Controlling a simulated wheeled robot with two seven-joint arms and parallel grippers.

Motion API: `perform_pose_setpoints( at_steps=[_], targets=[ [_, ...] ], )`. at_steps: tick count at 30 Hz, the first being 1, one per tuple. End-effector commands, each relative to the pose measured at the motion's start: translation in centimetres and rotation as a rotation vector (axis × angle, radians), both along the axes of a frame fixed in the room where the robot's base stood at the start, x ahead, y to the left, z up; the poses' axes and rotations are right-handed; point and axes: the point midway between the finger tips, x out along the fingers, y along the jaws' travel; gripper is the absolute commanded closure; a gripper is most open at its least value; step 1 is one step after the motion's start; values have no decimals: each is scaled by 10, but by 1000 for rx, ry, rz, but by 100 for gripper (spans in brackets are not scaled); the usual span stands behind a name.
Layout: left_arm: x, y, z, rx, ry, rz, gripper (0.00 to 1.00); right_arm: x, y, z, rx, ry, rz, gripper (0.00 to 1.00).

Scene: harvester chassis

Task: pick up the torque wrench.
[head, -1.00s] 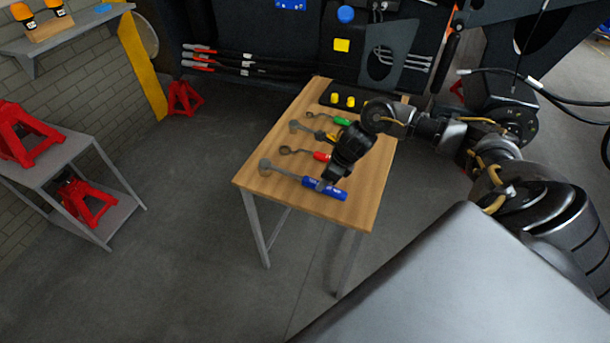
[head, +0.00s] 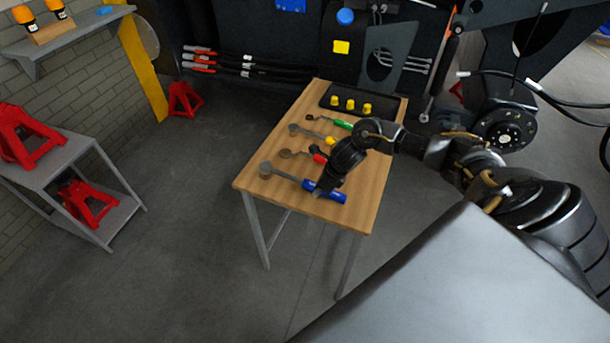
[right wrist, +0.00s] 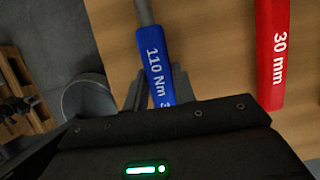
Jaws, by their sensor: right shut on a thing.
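The torque wrench lies along the near edge of the wooden table; its blue handle (head: 334,194) and grey shaft with a round head (head: 283,173) show in the head view. My right gripper (head: 320,187) is down at this handle. In the right wrist view the blue handle (right wrist: 156,68), marked "110 Nm", runs between the two fingers of my right gripper (right wrist: 158,88), which is shut on it. The handle's lower end is hidden by the gripper body. I cannot tell any gap between wrench and table. My left gripper is not in view.
On the table (head: 262,192) lie a red-handled wrench (head: 318,154), marked "30 mm" in the right wrist view (right wrist: 272,55), a yellow-handled one (head: 330,141) and a green-handled one (head: 343,124). A black tray (head: 385,101) with yellow caps is at the back. A grey shelf cart (head: 115,212) stands left.

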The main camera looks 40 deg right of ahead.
Motion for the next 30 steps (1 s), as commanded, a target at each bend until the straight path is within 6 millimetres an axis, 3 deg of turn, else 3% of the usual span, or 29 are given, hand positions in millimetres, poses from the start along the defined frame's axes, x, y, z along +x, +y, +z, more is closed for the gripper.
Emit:
perform_pose_setpoints(
  at_steps=[13,20,30],
  targets=[
    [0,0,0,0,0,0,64,2,0,6,1,-5,-1,100],
    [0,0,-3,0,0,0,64,2,0,31,0,-8,2,100],
    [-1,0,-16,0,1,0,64,-59,5,94,-3,-5,5,100]
  ],
)
